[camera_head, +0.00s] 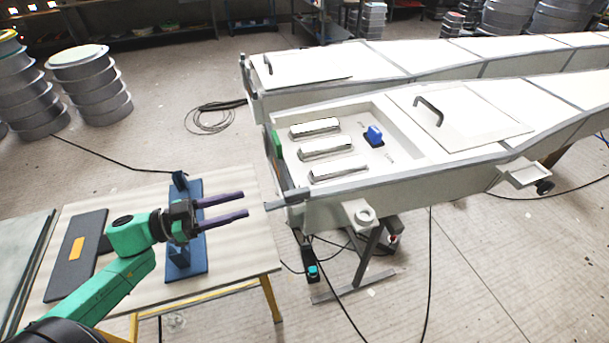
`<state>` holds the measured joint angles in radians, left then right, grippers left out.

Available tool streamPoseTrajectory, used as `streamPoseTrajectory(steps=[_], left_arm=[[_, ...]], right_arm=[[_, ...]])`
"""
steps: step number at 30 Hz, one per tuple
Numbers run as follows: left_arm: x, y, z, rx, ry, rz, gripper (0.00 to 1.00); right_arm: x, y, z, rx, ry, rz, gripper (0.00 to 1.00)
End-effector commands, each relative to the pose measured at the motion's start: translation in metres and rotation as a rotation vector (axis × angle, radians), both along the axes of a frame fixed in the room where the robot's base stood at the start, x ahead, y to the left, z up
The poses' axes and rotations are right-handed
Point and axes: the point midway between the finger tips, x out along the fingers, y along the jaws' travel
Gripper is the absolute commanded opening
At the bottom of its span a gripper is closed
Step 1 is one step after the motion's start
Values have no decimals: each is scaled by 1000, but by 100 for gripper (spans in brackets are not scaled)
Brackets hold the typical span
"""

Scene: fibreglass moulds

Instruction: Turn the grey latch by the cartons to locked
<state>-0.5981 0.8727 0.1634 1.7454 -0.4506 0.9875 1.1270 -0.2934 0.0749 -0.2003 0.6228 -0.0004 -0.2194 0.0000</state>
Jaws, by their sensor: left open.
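A latch with a blue handle (374,134) on a dark square base sits in the recessed tray of the near white mould (340,208). It looks blue, and I see no clearly grey latch there. Small faint markings lie on the floor near it, too small to read. To its left lie three pale oblong blocks (326,148), perhaps the cartons. My left gripper (245,204) is open and empty, its two purple fingers pointing right over the table, short of the mould's near corner and well left of the latch. My right gripper is out of view.
A striped table (240,250) below my left arm holds a blue fixture (187,262) and a dark board (76,255). The tray wall, a green piece (277,144) and a grey bar (288,199) edge the mould. A black handle (430,110) stands on the lid. Cables cross the floor.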

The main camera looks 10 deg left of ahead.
Motion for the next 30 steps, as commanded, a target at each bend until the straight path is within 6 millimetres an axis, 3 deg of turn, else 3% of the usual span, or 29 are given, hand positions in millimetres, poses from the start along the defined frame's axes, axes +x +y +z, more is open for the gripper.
streamPoseTrajectory(steps=[5, 12, 19, 24, 30], left_arm=[[3, -15, 3, -7, 5, -37, 52], [36, -66, 6, -10, 1, -34, 52], [65, -112, 5, -11, 4, -31, 52], [73, -125, 2, -8, 5, -32, 52], [73, -125, 1, -8, 6, -32, 52]], right_arm=[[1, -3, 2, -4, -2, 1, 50], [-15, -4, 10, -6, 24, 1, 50], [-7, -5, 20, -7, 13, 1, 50], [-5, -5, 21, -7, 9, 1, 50], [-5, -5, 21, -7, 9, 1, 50]])
